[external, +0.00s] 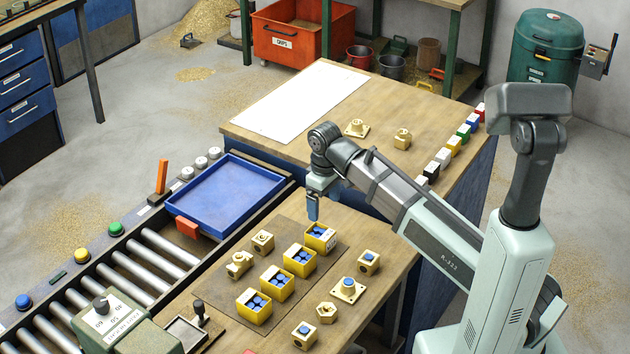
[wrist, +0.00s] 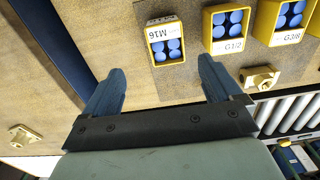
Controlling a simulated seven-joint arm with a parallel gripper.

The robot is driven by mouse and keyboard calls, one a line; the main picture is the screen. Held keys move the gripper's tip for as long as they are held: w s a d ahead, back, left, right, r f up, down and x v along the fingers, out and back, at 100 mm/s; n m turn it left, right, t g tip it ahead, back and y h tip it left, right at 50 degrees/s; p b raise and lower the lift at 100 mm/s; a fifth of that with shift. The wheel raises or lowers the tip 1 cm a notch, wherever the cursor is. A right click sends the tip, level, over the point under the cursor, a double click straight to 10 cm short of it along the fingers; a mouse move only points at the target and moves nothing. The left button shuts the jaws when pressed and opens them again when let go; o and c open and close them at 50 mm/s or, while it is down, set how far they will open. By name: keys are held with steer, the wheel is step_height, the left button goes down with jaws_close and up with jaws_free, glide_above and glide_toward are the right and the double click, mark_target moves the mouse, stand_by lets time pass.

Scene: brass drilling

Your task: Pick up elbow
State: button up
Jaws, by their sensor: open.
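My gripper (external: 312,212) hangs pointing down near the top yellow crate in the external view. In the wrist view its two blue fingers (wrist: 158,85) are spread wide with nothing between them. Two brass fittings lie left of the crates: a blocky one with a round opening (external: 262,240) and one with a round spout (external: 239,264). Either could be the elbow; I cannot tell which for sure. A brass fitting (wrist: 259,78) shows just right of the right finger in the wrist view. My gripper is apart from all of them.
Yellow crates with blue plugs (external: 277,283) stand in a diagonal row; one is labelled M16 (wrist: 165,42). More brass fittings lie right of them, including a hex piece (external: 326,312). A flanged fitting (external: 357,128) sits on the back bench. A blue tray (external: 225,225) is empty.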

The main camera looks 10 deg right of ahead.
steer(key=w+d+r+m, duration=0.1)
steer(key=w+d+m, duration=0.1)
steer(key=w+d, duration=0.4)
steer(key=w+d+r+m, duration=0.1)
steer(key=w+d, duration=0.3)
steer(key=d, duration=0.4)
steer(key=m+t+y, duration=0.1)
steer(key=m, duration=3.2)
glide_toward(405, 130)
steer(key=f, duration=0.8)
steer(key=w+a+f, duration=0.1)
steer(key=f, duration=0.3)
steer(key=shift+f, duration=0.15)
steer(key=shift+a, duration=0.1)
steer(key=shift+c, duration=0.3)
